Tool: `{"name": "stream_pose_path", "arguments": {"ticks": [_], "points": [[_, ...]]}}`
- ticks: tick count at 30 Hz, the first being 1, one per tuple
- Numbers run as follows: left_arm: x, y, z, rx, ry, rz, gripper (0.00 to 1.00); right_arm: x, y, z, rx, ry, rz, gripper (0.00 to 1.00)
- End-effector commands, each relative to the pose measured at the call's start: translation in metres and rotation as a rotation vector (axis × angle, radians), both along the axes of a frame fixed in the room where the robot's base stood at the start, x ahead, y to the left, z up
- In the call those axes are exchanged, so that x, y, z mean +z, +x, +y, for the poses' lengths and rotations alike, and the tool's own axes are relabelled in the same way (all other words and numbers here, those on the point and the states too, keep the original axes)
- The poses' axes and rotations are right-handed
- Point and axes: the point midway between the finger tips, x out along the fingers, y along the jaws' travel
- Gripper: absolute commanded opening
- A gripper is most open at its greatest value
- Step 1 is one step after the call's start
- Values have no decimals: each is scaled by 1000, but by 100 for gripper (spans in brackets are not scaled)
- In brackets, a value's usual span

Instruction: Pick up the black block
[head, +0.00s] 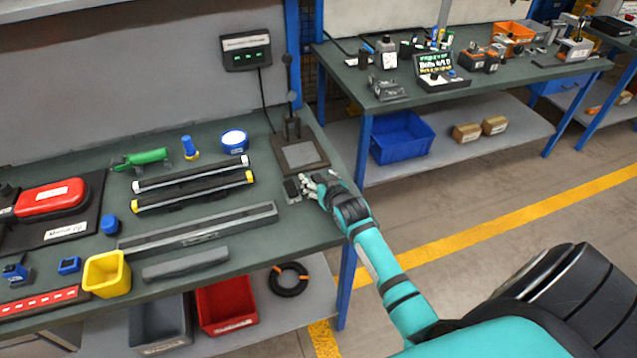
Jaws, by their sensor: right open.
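A small black block (291,188) stands on the dark green workbench (285,240), near its right edge and just in front of a flat press-like fixture (300,153). My right gripper (307,185) reaches in from the lower right on a teal arm. Its light fingers are open and lie just to the right of the block. I cannot tell whether they touch it. Part of the block's right side may be hidden by the fingers. My left gripper is not in view.
Two black bars with white and yellow ends (190,178), a long grey rail (200,228) and a yellow bin (105,274) lie left of the block. A blue tape roll (234,141) is behind. The bench top between block and rail is clear.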

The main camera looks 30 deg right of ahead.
Motion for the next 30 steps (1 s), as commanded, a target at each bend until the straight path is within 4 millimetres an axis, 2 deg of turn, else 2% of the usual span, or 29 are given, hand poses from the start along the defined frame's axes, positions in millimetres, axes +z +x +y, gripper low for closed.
{"name": "stream_pose_path", "arguments": {"ticks": [8,23,30], "points": [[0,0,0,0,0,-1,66,-1,3,-1,0,0,0,65],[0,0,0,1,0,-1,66,-1,3,-1,-1,0,0,1],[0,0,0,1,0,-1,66,0,3,-1,-1,-2,-3,0]]}}
